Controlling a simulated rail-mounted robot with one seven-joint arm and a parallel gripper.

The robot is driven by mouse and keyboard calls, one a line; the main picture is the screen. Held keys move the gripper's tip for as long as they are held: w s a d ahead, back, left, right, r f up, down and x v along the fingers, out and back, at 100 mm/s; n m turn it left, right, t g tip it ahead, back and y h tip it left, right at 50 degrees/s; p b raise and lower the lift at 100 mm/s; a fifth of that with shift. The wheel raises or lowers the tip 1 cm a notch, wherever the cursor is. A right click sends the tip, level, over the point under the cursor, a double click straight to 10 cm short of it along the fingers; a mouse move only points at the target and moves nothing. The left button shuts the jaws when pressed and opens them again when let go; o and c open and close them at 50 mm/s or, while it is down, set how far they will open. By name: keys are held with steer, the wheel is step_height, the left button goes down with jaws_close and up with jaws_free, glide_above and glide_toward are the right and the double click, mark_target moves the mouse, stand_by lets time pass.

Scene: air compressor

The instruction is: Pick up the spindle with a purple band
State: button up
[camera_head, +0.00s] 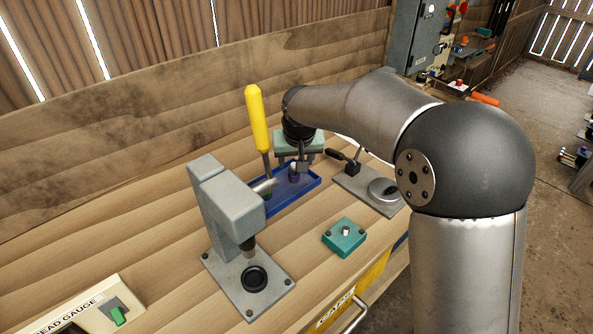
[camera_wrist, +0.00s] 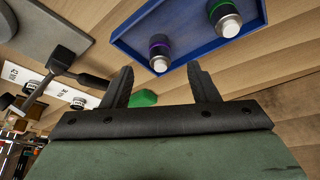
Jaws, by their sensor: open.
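The spindle with a purple band (camera_wrist: 159,52) stands in the blue tray (camera_wrist: 175,60) in the wrist view, its pale metal end toward the camera. It also shows in the head view (camera_head: 293,173), small and partly covered by my gripper. A similar spindle with a green band (camera_wrist: 226,22) is in the same tray, to the upper right in the wrist view. My gripper (camera_wrist: 160,78) is open, with nothing held between its fingers. The purple-banded spindle appears between and beyond the fingertips, apart from both. In the head view my gripper (camera_head: 301,160) is over the tray.
A grey press with a yellow-handled lever (camera_head: 257,120) stands left of the tray. A grey-based fixture (camera_head: 366,190) with a black lever stands to the right. A teal block (camera_head: 344,237) sits in front. A thread gauge (camera_head: 95,309) is at the front left.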

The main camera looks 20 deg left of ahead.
mark_target(294, 166)
steer(key=x, duration=0.4)
steer(key=w+f+p, duration=0.1)
steer(key=w+a+f+p, duration=0.1)
steer(key=f, duration=0.1)
steer(key=shift+w+f, duration=0.15)
steer(key=shift+f, duration=0.1)
steer(key=shift+w+a+f, duration=0.1)
steer(key=shift+w+f, duration=0.05)
steer(key=shift+f, duration=0.25)
steer(key=shift+c, duration=0.3)
jaws_close()
steer(key=shift+r, duration=0.15)
